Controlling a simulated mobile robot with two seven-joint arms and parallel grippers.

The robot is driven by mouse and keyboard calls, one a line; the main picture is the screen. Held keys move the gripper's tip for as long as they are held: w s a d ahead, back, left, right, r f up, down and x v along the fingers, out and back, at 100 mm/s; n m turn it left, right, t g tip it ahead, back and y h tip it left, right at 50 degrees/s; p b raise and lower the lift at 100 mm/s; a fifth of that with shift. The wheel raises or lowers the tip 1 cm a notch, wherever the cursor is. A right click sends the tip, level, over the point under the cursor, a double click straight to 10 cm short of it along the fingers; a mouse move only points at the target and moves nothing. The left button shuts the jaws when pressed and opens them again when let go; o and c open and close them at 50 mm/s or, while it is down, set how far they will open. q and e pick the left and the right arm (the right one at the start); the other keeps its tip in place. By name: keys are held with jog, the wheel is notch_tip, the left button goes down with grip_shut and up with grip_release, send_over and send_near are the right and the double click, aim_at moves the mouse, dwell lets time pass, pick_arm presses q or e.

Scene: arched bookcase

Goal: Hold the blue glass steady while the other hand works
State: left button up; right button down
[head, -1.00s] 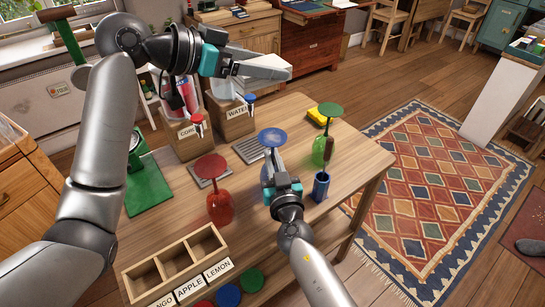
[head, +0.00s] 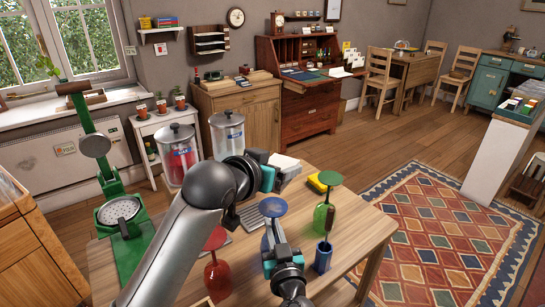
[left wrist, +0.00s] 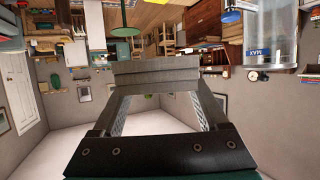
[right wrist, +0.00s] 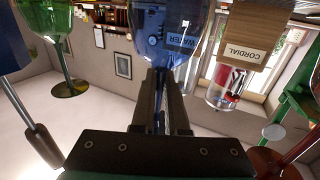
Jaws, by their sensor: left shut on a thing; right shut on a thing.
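The blue glass (head: 273,208) stands upside down on the table, its round foot uppermost. My right gripper (head: 272,246) is around its stem, and the fingers hide part of the glass in the head view. In the right wrist view the blue bowl (right wrist: 172,35) shows beyond the fingers, with the stem between them. My left gripper (head: 280,176) is raised above the table's far part, away from the glass. It is shut on a flat grey piece (left wrist: 157,75), perhaps a folded cloth; its full shape is unclear.
Upside-down green (head: 328,180) and red (head: 215,239) glasses flank the blue one. Dispensers (head: 178,158) and a green press (head: 122,220) stand left.

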aim_at(283, 205)
pick_arm(q)
jog(key=shift+s+d+n+t+y, duration=0.1)
jog(key=shift+d+n+t+y, duration=0.3)
jog(key=shift+n+y, duration=0.35)
jog(key=shift+s+d+r+n+y, duration=0.15)
jog(key=shift+d+n+y, duration=0.1)
jog(key=shift+n+y, duration=0.5)
jog(key=shift+f, duration=3.4)
jog(key=shift+a+f, duration=0.55)
jog(key=shift+s+a, duration=0.15)
jog(key=shift+a, duration=1.25)
jog(key=shift+d, duration=1.85)
jog(key=shift+w+d+r, duration=0.15)
jog(key=shift+w+r, duration=0.05)
jog(key=shift+r, duration=3.8)
